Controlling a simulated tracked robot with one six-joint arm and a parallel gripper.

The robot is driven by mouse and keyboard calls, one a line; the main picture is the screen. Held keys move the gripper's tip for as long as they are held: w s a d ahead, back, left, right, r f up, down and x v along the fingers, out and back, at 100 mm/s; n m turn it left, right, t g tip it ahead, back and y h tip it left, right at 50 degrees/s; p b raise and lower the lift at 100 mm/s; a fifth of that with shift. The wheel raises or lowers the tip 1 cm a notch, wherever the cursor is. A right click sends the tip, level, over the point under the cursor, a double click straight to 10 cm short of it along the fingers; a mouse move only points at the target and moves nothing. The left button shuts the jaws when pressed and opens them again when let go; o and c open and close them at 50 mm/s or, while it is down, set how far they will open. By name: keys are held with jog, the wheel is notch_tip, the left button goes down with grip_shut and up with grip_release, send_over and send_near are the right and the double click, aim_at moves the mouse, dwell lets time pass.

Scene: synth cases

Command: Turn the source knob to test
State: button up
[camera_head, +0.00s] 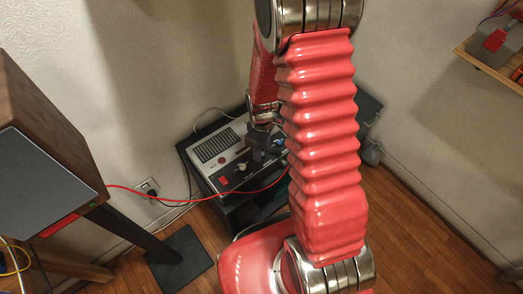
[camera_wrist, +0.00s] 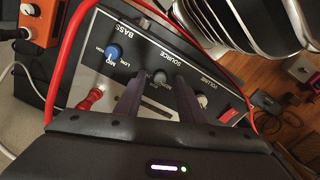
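The amplifier (camera_head: 207,169) sits on a low dark stand below my arm, with a slotted grille on its top. In the wrist view, the source knob (camera_wrist: 159,76) is a small grey knob under the SOURCE label. Its setting is too small to read. My gripper (camera_wrist: 159,80) is open, with one dark finger on each side of the source knob and visible gaps between; I cannot tell how far above the panel the tips are. In the head view my gripper (camera_head: 262,146) is over the amplifier's right part, and the source knob cannot be made out.
A blue bass knob (camera_wrist: 114,52) and a pale volume knob (camera_wrist: 202,100) flank the source knob. A red switch (camera_wrist: 228,115) is beyond the volume knob. A red plug (camera_wrist: 90,99) and a red cable (camera_wrist: 66,45) lie close by. A wooden speaker (camera_head: 50,160) stands left.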

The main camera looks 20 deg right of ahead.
jog(key=shift+f, duration=0.4)
grip_shut()
